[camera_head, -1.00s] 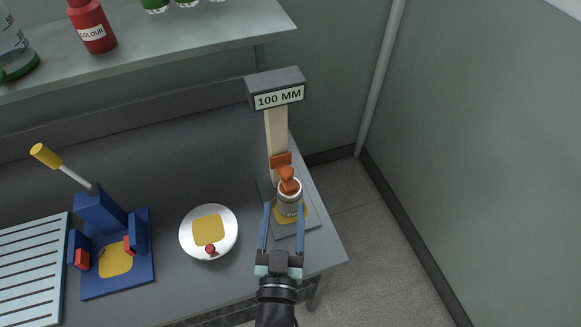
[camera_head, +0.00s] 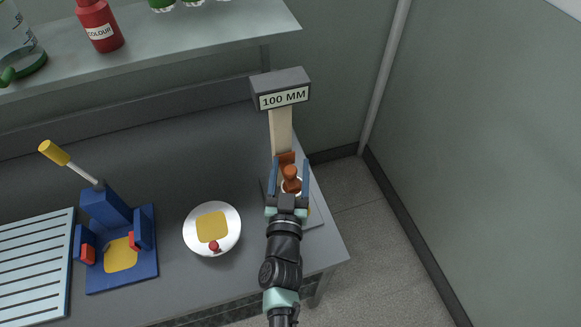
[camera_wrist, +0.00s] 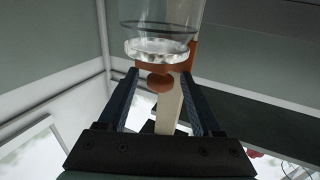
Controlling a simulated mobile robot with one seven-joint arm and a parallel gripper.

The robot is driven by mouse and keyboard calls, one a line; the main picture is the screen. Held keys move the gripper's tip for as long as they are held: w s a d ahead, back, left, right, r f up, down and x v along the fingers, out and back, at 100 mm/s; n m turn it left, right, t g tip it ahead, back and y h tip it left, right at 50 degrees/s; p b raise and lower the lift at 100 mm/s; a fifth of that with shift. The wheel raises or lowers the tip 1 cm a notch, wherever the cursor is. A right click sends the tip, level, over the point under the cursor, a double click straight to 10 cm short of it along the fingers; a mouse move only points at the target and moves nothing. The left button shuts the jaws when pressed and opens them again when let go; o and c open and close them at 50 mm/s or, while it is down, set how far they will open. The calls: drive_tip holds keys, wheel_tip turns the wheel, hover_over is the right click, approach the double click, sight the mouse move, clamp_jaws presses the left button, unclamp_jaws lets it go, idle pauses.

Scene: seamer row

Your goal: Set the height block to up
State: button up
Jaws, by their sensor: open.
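The height gauge has a pale upright post (camera_head: 281,132) under a dark head with a "100 MM" label (camera_head: 283,97). An orange block (camera_head: 286,157) sits low on the post, with a rounded orange knob (camera_head: 291,173) in front of it. My gripper (camera_head: 291,163) is open, one finger on each side of the knob. In the wrist view the knob (camera_wrist: 160,83) shows between the open fingertips (camera_wrist: 160,75), apart from both. A clear cylinder (camera_wrist: 160,25) with an orange mount shows above it. My gripper hides much of the gauge's lower part in the head view.
A white round dish (camera_head: 229,238) with a yellow patch and a red knob stands to the left. Further left are a blue lever device (camera_head: 104,208) and a slatted rack (camera_head: 35,265). A shelf with a red bottle (camera_head: 100,27) runs above. The bench ends just right of the gauge.

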drive_tip(key=shift+c, duration=0.3)
clamp_jaws()
idle(1.1)
